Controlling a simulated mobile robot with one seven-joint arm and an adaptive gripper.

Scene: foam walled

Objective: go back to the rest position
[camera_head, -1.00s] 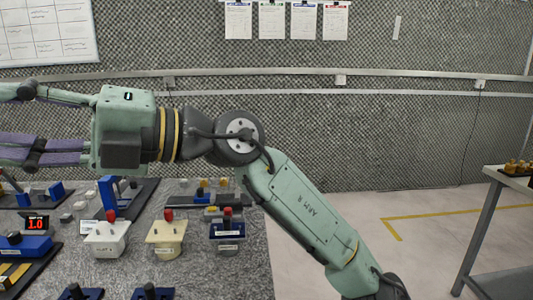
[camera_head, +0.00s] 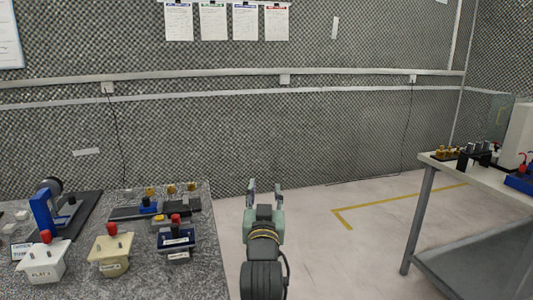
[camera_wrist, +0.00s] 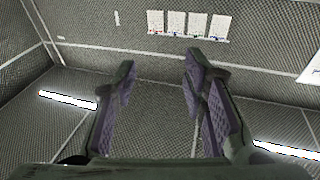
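My gripper (camera_head: 265,188) stands in front of the arm in the head view, fingers pointing up and away, over the floor just right of the left table. In the wrist view my gripper (camera_wrist: 158,75) shows two purple-padded fingers spread wide apart with nothing between them. The wrist view looks towards the foam wall and the posted sheets. The gripper touches nothing. Most of my arm is out of sight below.
A speckled grey table (camera_head: 135,275) at left bears a white block (camera_head: 43,262), a cream block (camera_head: 110,252), a blue fixture (camera_head: 177,236) and several small parts. A second table (camera_head: 450,170) at right holds brass pieces (camera_head: 448,152). Open floor (camera_head: 330,255) lies between them.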

